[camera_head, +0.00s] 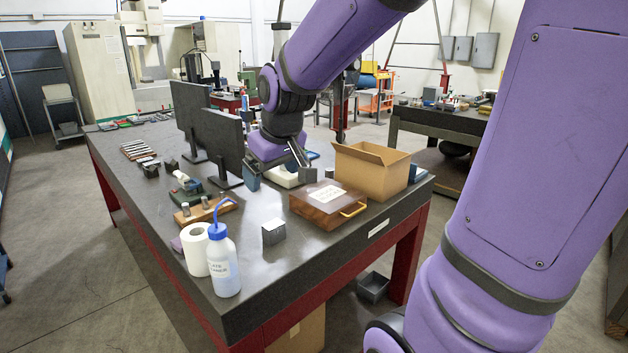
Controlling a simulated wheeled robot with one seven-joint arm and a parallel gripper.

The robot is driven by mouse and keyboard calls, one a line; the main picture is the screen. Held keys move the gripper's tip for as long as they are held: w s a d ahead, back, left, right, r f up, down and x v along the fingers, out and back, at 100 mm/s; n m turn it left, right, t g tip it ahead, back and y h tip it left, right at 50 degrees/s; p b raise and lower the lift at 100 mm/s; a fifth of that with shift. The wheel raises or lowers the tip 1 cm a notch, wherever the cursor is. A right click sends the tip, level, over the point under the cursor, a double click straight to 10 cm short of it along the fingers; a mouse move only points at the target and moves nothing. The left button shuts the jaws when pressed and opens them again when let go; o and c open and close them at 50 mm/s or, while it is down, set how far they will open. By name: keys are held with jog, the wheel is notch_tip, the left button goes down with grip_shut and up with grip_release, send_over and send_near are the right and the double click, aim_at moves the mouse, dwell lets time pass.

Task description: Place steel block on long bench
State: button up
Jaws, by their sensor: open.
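The long bench (130,195) is a dark-topped table on red legs that fills the middle of the view. A small grey metal block (273,233) with a pale top stands on it near the front edge; it looks like steel, but I cannot be sure it is the task's block. My gripper (280,172) is open, pointing down over the bench behind the wooden box. Its fingers are spread apart, with a whitish item partly visible behind and below them. The grey block is clear of my gripper, nearer the camera.
A wooden box (327,204) and an open cardboard box (371,170) stand at the right. Two dark upright panels (219,140) stand left of my gripper. A wash bottle (223,262) and paper roll (196,250) stand at the front. Bare bench surrounds the block's right side.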

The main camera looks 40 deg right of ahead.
jog(key=s+a+r, duration=0.2)
jog(key=s, duration=0.6)
jog(key=s+a+r, duration=0.2)
jog(key=s+r, duration=0.1)
jog(key=s, duration=0.6)
jog(key=shift+a+m+t+y, duration=0.2)
jog(key=shift+m+t+y, duration=0.1)
jog(key=shift+w, duration=0.1)
